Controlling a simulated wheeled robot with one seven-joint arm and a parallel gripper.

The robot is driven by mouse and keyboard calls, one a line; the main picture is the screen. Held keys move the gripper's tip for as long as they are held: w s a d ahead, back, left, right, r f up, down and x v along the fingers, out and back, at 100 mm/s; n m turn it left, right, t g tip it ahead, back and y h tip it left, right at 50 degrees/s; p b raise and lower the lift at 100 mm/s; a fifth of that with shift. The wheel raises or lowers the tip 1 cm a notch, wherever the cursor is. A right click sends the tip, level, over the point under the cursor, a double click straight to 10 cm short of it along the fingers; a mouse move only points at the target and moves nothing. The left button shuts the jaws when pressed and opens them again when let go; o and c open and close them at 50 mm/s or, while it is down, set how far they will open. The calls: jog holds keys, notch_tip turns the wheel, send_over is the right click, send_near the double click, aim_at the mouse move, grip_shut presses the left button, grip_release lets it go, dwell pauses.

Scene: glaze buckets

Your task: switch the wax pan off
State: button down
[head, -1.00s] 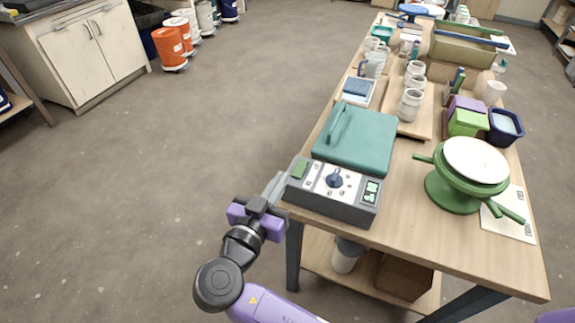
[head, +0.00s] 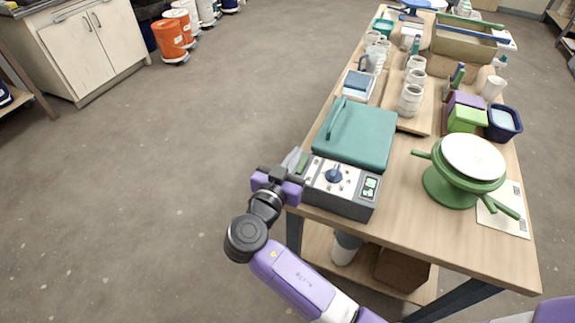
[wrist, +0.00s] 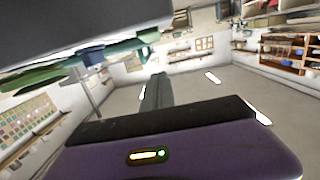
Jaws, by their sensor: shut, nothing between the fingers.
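The wax pan has a closed teal lid (head: 355,133) and a dark grey control box (head: 340,190) at the near left end of the table. The box's top panel carries a blue dial (head: 333,173), small green displays (head: 370,187) and a green switch (head: 303,163) at its left end. My gripper (head: 293,159) is shut and empty at the box's left end, close beside the green switch. I cannot tell whether it touches. In the wrist view the grey fingers (wrist: 158,92) point away from the camera; the switch is not recognisable there.
A green stand with a round white top (head: 473,160) is right of the box. Jars (head: 410,100), a blue tub (head: 504,122) and a green box (head: 467,118) stand farther back. The floor left of the table (head: 170,200) is clear.

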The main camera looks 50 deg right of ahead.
jog(key=shift+x, duration=1)
notch_tip(320, 180, down, 2)
jog(key=shift+d+f+p, duration=0.15)
jog(key=shift+p, duration=0.2)
jog(key=shift+w+d+f, duration=0.1)
jog(key=shift+f, duration=0.7)
